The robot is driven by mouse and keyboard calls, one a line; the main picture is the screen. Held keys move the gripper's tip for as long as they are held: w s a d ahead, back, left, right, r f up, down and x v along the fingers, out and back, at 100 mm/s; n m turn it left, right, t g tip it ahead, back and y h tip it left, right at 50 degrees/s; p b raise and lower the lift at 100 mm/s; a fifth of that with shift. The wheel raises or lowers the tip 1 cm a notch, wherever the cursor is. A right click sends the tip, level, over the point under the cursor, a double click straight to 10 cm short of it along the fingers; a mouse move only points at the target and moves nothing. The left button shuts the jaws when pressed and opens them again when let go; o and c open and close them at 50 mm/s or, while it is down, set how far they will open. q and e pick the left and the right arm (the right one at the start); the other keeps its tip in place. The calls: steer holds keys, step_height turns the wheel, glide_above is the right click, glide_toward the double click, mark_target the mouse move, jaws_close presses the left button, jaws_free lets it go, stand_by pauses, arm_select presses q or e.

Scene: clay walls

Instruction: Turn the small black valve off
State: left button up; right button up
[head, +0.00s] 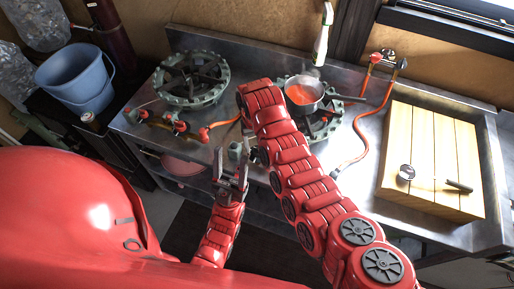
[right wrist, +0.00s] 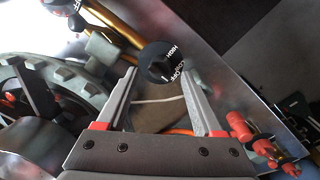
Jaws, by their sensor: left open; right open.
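The small black valve (right wrist: 160,62) is a round knob with white lettering, including HIGH and OFF, in the right wrist view. My right gripper (right wrist: 158,73) is open, with the knob between its two fingertips in the picture. I cannot tell whether the fingers touch it. In the head view my right arm hides most of the right gripper, and I cannot make out the knob there. My left gripper (head: 232,172) is open and empty, in front of the counter's front edge.
A metal counter (head: 222,112) holds a left burner (head: 192,80) and a right burner with a pot (head: 303,94) of orange-red contents. Red valves (head: 180,126) and hoses lie near the left burner. A wooden board (head: 430,150) is at right, a blue bucket (head: 77,82) at left.

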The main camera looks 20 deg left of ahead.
mark_target(256, 149)
step_height(256, 149, up, 6)
steer(key=shift+a+f+b, duration=0.15)
steer(key=shift+b, duration=0.65)
step_height(256, 149, up, 9)
steer(key=p, duration=0.1)
steer(key=shift+s+a+p, duration=0.25)
steer(key=shift+p, duration=0.1)
steer(key=shift+f, duration=0.1)
